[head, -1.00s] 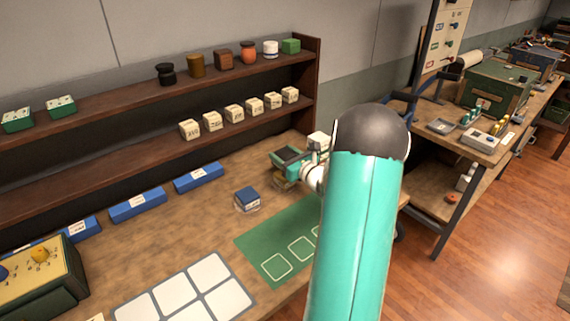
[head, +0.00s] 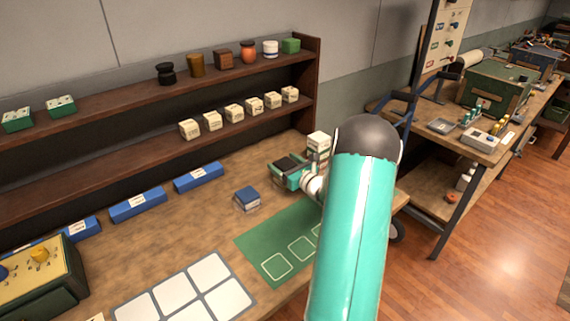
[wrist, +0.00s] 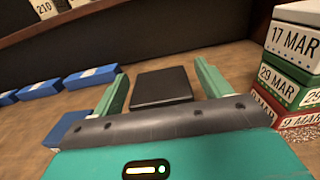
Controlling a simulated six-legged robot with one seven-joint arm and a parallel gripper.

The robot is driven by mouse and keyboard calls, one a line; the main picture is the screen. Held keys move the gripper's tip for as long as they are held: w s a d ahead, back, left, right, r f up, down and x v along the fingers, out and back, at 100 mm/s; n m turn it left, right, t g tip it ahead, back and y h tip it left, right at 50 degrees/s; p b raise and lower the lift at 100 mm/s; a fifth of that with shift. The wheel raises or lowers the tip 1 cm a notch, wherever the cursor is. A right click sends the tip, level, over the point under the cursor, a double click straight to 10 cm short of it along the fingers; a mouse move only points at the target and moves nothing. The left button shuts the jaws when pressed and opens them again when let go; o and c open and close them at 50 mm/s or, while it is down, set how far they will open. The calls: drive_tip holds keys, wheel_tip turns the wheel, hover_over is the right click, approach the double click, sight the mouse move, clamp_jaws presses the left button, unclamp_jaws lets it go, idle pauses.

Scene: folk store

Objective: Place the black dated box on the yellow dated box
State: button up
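The black dated box (wrist: 162,88) shows its dark flat top between the two green fingers of my gripper (wrist: 160,86) in the wrist view. A narrow gap shows on each side of it, so the gripper is open around it. In the head view my gripper (head: 290,172) is low over the bench, with the black top (head: 292,162) between its fingers. The box's sides and whatever lies under it are hidden by the gripper. I cannot pick out the yellow dated box.
A dated stack stands close right of my gripper: white (wrist: 296,38), green (wrist: 290,86) and red (wrist: 285,115). A blue-topped box (head: 247,198) sits to the left. A green mat (head: 262,243) lies in front; blue bins (head: 198,177) line the back.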

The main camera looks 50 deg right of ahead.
drive_tip(key=shift+r, duration=0.1)
drive_tip(key=shift+s, duration=0.2)
drive_tip(key=s, duration=0.4)
drive_tip(key=s+a, duration=0.1)
drive_tip(key=s, duration=0.6)
drive_tip(key=shift+s+a, duration=0.15)
drive_tip(key=shift+s, duration=0.15)
drive_tip(key=w+a+r+n+g+y, duration=0.1)
drive_tip(key=a+r+n+g+y, duration=0.25)
drive_tip(key=a+n, duration=0.45)
drive_tip(key=w+a+r+n+g+y, duration=0.2)
drive_tip(key=a+r+n+y, duration=0.15)
drive_tip(key=a, duration=0.85)
drive_tip(key=w+a+r+n+g+y, duration=0.1)
drive_tip(key=a+r+n+g+y, duration=0.2)
drive_tip(key=a+n, duration=0.5)
drive_tip(key=s+a+r+n+g+h, duration=0.2)
drive_tip(key=s+a+r+n+h, duration=0.1)
drive_tip(key=s+a+n, duration=0.4)
drive_tip(key=s+a+r+n+g+h, duration=0.2)
drive_tip(key=s+a+n+h, duration=0.3)
drive_tip(key=n, duration=0.5)
drive_tip(key=s+a+r, duration=0.1)
drive_tip(key=s+a, duration=0.1)
drive_tip(key=s, duration=0.1)
drive_tip(key=shift+a+n, duration=0.25)
drive_tip(key=shift+n, duration=0.1)
